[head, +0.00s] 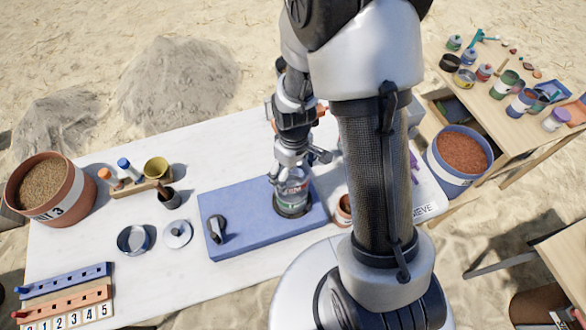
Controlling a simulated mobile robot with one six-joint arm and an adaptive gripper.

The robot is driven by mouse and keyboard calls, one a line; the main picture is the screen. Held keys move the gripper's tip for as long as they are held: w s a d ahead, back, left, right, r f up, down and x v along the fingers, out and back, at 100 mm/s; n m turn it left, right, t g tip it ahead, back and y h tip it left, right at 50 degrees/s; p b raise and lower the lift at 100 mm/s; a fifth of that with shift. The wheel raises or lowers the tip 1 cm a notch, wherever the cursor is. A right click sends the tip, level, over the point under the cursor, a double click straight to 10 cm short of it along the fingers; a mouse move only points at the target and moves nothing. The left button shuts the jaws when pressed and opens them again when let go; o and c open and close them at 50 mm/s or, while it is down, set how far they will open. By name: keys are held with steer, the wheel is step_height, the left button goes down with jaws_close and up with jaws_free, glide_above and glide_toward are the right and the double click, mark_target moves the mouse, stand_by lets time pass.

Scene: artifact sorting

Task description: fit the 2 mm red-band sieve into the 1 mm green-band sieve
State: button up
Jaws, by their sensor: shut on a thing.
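My gripper (291,160) points down over the right part of the blue mat (245,242). It is shut on the upper part of a small metal sieve (291,182), which looks like the red-band one, though its band is too small to read surely. Below it and in line with it is another metal sieve, the green-band one (292,198), with a greenish mark on its side. It stands on a dark round base (293,212) on the mat. The two look stacked or nearly so; I cannot tell whether the upper one is seated. The fingers partly hide the upper rim.
On the mat's left lies a dark-handled tool (216,229). A terracotta pot (343,207) stands close right of the mat, partly hidden by my arm. The mat's middle is clear.

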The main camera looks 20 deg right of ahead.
mark_target(293, 177)
steer(key=shift+f+b, duration=2.15)
steer(key=shift+f, duration=0.65)
steer(key=shift+f+b, duration=0.95)
steer(key=o, duration=1)
steer(key=shift+o, duration=0.2)
steer(key=shift+r, duration=0.15)
step_height(293, 177, up, 7)
steer(key=shift+r, duration=0.1)
steer(key=shift+w+r, duration=0.2)
steer(key=shift+r, duration=0.2)
steer(key=shift+f, duration=0.1)
